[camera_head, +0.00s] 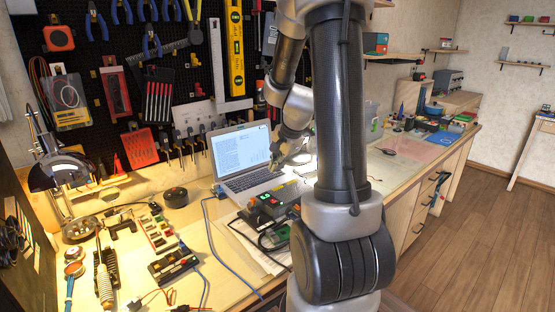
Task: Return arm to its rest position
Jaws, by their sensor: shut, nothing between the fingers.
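My arm rises in the middle of the head view and bends over toward the workbench. My gripper (274,166) is at its far end, shut and empty, pointing down in front of the right side of the open laptop (240,158). It overlaps the laptop's screen edge and keyboard in the picture; I cannot tell whether it touches them. Part of the wrist is hidden behind my own upper arm link.
A pegboard (110,60) of tools stands behind. Wooden floor (470,240) is clear at right.

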